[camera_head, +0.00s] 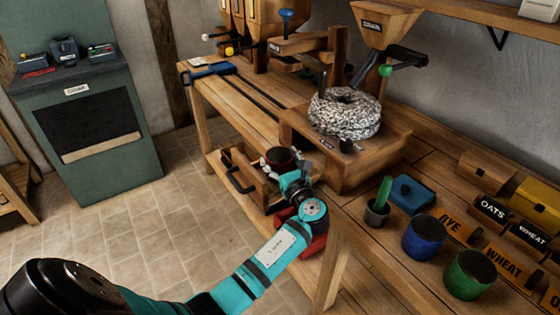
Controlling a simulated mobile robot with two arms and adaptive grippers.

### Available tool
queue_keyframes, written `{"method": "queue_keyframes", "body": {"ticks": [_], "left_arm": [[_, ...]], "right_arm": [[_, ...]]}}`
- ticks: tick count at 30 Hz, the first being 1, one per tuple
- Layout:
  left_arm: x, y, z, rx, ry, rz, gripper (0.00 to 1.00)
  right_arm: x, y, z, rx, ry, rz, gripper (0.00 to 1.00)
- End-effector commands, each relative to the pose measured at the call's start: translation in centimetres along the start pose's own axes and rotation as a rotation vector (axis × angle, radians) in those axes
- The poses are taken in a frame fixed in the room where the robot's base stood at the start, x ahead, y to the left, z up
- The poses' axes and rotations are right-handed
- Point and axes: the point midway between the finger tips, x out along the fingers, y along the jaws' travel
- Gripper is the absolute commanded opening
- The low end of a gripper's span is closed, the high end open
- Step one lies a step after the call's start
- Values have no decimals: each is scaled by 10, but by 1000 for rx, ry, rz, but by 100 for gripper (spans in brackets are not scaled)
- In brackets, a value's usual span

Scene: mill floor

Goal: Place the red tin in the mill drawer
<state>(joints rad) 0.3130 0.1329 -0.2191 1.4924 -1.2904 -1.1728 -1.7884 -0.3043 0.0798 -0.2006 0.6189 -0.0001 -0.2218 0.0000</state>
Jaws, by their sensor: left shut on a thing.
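The red tin (280,154), a dark red open cylinder, is in the grip of my left gripper (285,168). The gripper is shut on it, and its fingers partly hide the tin. The mill (344,112) has a speckled round stone above a wooden base. My right gripper is not in view.
A blue tin (423,236), a green tin (469,274), a small dark cup (377,212) and a blue box (411,194) stand on the bench to the right. Labelled wooden blocks lie beyond. A red object (314,244) is partly hidden beneath my left arm. Tiled floor is clear at left.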

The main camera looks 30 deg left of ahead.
Motion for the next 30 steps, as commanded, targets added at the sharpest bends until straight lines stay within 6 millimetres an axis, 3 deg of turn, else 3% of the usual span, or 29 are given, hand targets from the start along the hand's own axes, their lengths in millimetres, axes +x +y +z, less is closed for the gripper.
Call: {"method": "queue_keyframes", "body": {"ticks": [8,9,15,25,30], "left_arm": [[0,0,-1,0,-1,-1,38],[0,0,-2,0,0,-1,75],[0,0,-2,0,0,-1,100],[-2,0,2,-1,0,-1,100],[-27,-1,-1,-2,2,-4,100]], "right_arm": [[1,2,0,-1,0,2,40],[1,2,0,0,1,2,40],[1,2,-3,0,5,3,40],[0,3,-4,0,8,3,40],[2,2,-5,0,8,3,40]]}}
